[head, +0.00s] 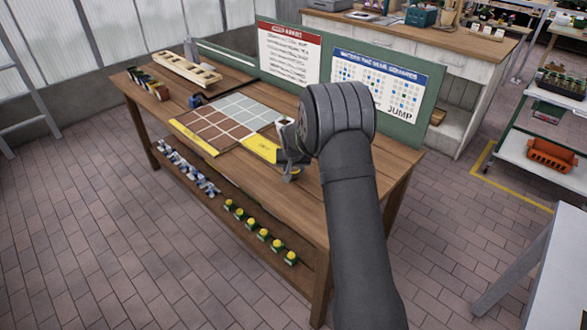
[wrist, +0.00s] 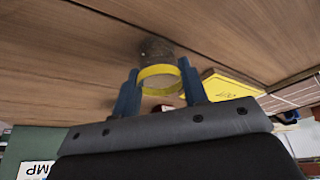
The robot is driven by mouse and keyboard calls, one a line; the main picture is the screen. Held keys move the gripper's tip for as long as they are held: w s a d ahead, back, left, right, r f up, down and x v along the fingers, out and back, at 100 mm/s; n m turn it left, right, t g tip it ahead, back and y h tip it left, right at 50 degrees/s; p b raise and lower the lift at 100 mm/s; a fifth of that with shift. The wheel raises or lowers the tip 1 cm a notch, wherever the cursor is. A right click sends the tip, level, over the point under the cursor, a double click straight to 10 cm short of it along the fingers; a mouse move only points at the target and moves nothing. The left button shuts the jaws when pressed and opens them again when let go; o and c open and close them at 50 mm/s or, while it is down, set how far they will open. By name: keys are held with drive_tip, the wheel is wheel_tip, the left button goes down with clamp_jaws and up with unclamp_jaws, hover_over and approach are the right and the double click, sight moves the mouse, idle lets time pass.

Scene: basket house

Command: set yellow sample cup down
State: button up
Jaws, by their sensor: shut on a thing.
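The yellow sample cup shows in the wrist view as a yellow band (wrist: 158,71) with a dark, grainy part (wrist: 156,47) beyond it. My gripper (wrist: 158,67) has its two blue fingers shut on either side of the yellow band. In the head view my gripper (head: 290,165) is over the right part of the wooden bench (head: 345,215), right of the mat's yellow strip. There the cup is mostly hidden by my gripper. The cup is close to the bench top; I cannot tell whether it touches.
A mat with brown and grey squares (head: 225,125) lies left of my gripper, with a yellow strip (head: 262,148). A green board with posters (head: 375,80) stands behind. A wooden rack (head: 187,70) and small dark pots (head: 148,84) are farther left. Several yellow-topped items (head: 263,233) line the lower shelf.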

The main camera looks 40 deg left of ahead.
drive_tip(key=o, duration=0.9)
drive_tip(key=shift+f, duration=0.1)
drive_tip(key=shift+o, duration=0.2)
drive_tip(key=v, duration=1.2)
drive_tip(key=x, duration=1.2)
drive_tip(key=shift+f, duration=0.1)
drive_tip(key=shift+r, duration=1.55)
